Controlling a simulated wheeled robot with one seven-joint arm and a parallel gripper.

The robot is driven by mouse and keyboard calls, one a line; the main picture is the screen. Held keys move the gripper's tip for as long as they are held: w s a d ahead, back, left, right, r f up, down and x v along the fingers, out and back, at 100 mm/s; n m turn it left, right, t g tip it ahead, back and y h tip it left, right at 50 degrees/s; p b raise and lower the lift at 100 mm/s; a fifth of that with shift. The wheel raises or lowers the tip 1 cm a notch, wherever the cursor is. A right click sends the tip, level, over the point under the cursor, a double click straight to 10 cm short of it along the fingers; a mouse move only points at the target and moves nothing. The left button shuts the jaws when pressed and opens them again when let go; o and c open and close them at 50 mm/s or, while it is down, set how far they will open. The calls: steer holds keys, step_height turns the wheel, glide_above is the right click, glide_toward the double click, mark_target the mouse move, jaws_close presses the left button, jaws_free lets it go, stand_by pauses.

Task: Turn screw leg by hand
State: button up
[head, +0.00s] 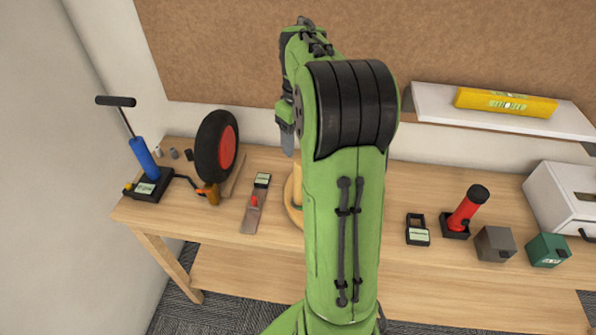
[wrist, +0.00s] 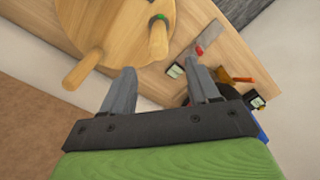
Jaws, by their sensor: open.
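A round wooden piece (wrist: 105,20) with wooden legs standing from it lies on the table, seen from above in the wrist view. One leg (wrist: 158,42) carries a green ring, and a second leg (wrist: 84,68) points to the lower left. In the head view my arm hides most of the round piece; an edge (head: 290,203) and one leg (head: 297,185) show. My gripper (wrist: 163,75) is open with nothing between its fingers, above the table near the legs and apart from them. It also shows in the head view (head: 288,140).
Left on the table (head: 170,215) stand a blue pump (head: 144,158), a black wheel with red hub (head: 215,146) and a flat tool with a red part (head: 253,212). Right are a red cylinder (head: 464,212), small boxes and a white case (head: 560,205). A shelf (head: 435,103) hangs behind.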

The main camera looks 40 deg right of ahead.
step_height(320, 180, down, 12)
steer(key=b, duration=0.2)
steer(key=shift+w+d, duration=0.2)
steer(key=shift+c, duration=0.2)
steer(key=c, duration=1)
steer(key=shift+m, duration=0.3)
